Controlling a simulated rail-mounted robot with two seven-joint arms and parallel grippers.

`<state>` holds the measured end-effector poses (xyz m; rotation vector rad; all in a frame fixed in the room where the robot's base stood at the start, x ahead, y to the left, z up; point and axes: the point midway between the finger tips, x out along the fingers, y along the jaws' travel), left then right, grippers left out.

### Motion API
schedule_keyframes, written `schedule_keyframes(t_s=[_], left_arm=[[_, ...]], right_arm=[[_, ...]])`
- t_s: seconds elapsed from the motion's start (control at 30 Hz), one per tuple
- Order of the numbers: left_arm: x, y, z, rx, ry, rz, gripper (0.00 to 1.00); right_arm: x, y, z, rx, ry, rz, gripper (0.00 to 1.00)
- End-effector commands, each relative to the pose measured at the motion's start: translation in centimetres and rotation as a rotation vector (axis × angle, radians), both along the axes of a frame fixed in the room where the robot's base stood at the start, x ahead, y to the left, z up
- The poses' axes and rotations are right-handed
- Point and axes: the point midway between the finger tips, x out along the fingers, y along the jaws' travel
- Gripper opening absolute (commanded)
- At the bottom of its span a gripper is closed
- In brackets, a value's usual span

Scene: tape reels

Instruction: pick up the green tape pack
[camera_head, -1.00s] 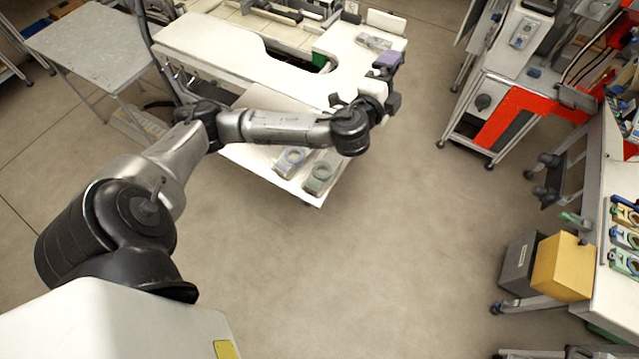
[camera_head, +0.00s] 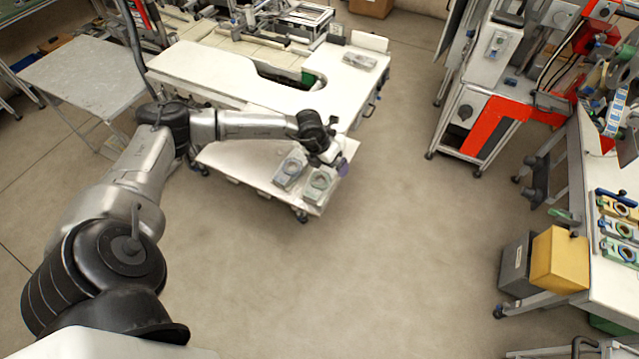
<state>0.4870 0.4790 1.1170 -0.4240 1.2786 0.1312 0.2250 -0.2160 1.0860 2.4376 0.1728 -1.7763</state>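A grey-green tape pack (camera_head: 320,184) with a round ring on top lies on the low white shelf (camera_head: 240,164) near its right front corner. A bluish-grey pack (camera_head: 291,168) lies just left of it. My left arm reaches in from the left, and its gripper (camera_head: 339,165) hangs just above and to the right of the green pack, apart from it as far as I can tell. A small purple part shows at the gripper's end. The fingers are too small and partly hidden to show their opening. My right gripper is out of view.
A white worktop (camera_head: 215,72) with a cutout stands behind the shelf, with another pack (camera_head: 360,61) on it. A grey table (camera_head: 82,72) stands at left. A right-hand bench holds several packs (camera_head: 618,228), with a yellow box (camera_head: 560,262) below. The middle floor is clear.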

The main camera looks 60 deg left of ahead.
Motion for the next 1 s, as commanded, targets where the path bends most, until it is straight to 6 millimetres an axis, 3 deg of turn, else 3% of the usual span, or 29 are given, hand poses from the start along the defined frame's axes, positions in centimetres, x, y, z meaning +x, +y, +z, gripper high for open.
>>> schedule_keyframes(t_s=[0.1, 0.3, 0.47, 0.8, 1.0], left_arm=[[-2.3, 1.4, -0.6, 0.076, 0.151, 0.054, 1.00], [-4.7, 2.2, -0.9, 0.119, 0.309, 0.155, 1.00], [-4.8, 2.1, -2.1, 0.110, 0.316, 0.202, 1.00], [-4.7, 2.1, -7.7, 0.109, 0.315, 0.203, 1.00], [-4.7, 2.1, -9.2, 0.108, 0.313, 0.203, 1.00]], right_arm=[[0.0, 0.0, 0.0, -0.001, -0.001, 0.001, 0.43], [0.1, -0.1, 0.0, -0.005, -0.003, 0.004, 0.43], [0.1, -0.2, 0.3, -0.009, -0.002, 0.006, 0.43], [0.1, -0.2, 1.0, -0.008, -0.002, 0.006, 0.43], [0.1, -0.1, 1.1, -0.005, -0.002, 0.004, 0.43]])
